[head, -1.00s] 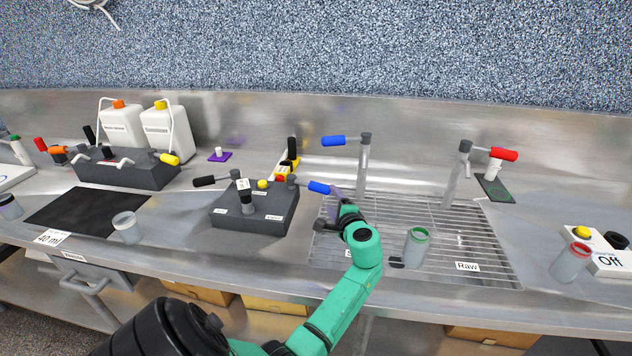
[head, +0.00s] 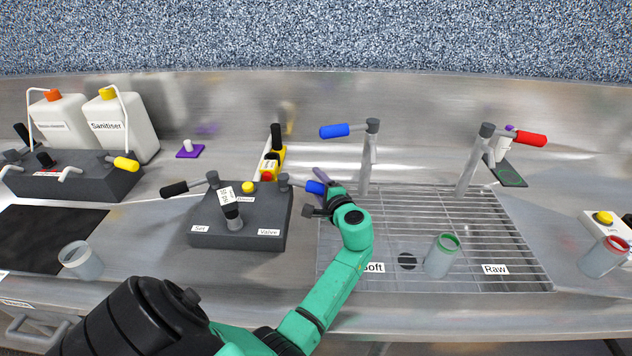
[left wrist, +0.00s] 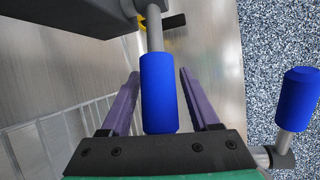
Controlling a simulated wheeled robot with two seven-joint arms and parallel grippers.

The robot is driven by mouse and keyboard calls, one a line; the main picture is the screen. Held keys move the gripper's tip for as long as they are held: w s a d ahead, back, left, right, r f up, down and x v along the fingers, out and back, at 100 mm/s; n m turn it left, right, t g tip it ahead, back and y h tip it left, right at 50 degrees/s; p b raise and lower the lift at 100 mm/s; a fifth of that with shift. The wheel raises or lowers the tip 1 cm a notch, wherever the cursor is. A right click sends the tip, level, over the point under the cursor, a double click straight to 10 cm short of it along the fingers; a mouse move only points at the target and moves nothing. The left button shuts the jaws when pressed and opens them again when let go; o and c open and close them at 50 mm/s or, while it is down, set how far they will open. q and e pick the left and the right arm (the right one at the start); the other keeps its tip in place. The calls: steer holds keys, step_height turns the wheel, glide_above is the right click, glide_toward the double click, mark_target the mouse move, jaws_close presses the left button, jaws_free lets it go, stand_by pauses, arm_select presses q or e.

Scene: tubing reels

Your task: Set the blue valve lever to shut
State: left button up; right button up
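The blue valve lever (head: 314,187) sticks out to the right from the dark box (head: 240,235), which carries a "Valve" label at its right front. My left gripper (head: 318,190) is at the lever's blue end. In the left wrist view, the blue handle (left wrist: 160,95) lies between the two purple fingers of my left gripper (left wrist: 159,74). The fingers are open, with a gap on each side of the handle. The head view hides part of the handle behind the gripper. My right gripper is not in view.
The soft tap's blue lever (head: 335,131) stands behind the gripper and also shows in the left wrist view (left wrist: 298,98). A green-rimmed cup (head: 441,256) stands on the grating (head: 490,225).

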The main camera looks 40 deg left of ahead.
arm_select(q)
jaws_close()
steer(key=shift+r, duration=0.1)
stand_by(0.4)
stand_by(0.7)
